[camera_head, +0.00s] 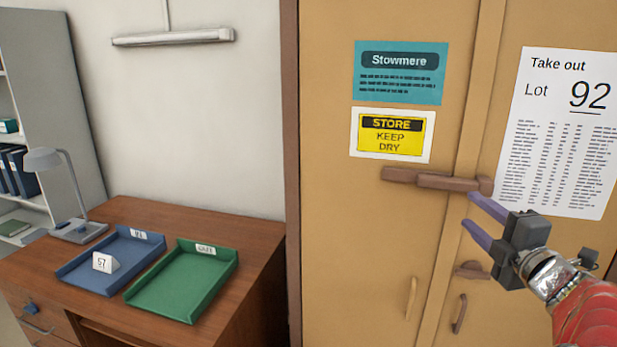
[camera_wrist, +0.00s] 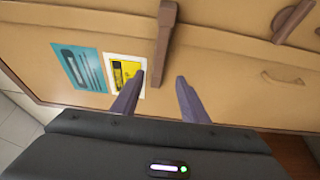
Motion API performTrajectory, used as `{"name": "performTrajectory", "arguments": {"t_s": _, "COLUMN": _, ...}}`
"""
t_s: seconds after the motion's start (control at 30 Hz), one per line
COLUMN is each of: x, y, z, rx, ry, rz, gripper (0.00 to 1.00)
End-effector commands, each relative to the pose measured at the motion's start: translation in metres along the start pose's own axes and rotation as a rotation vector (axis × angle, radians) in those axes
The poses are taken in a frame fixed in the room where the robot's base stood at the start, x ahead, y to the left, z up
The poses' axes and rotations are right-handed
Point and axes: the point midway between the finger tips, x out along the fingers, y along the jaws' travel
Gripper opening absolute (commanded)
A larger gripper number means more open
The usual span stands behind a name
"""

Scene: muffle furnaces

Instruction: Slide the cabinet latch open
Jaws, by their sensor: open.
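The cabinet latch (camera_head: 440,181) is a brown sliding bar mounted level across the cabinet's tan doors (camera_head: 380,230), reaching over the seam between them. In the wrist view the latch (camera_wrist: 167,35) runs up the picture, its lower end between the fingertips in the picture. My gripper (camera_head: 469,210) is open and empty, with two purple fingers pointing at the doors just below the latch's right end. The fingers also show in the wrist view (camera_wrist: 160,77). I cannot tell whether they touch the latch.
A smaller brown fitting (camera_head: 471,270) and two door handles (camera_head: 411,297) (camera_head: 459,313) are lower down. A teal sign, a yellow sign (camera_head: 392,135) and a lot sheet (camera_head: 560,130) are on the doors. A desk (camera_head: 180,215) with blue and green trays stands left.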

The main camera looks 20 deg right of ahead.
Motion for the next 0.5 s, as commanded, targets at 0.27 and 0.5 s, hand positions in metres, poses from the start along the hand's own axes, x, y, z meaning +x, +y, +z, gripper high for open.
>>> {"name": "performTrajectory", "arguments": {"t_s": 0.27, "x": 0.003, "y": 0.0, "z": -0.001, "rx": 0.002, "ry": 0.001, "rz": 0.0, "gripper": 0.41}}
{"name": "performTrajectory", "arguments": {"t_s": 0.5, "x": 0.023, "y": 0.0, "z": -0.002, "rx": 0.003, "ry": 0.004, "rz": -0.001, "gripper": 0.41}}
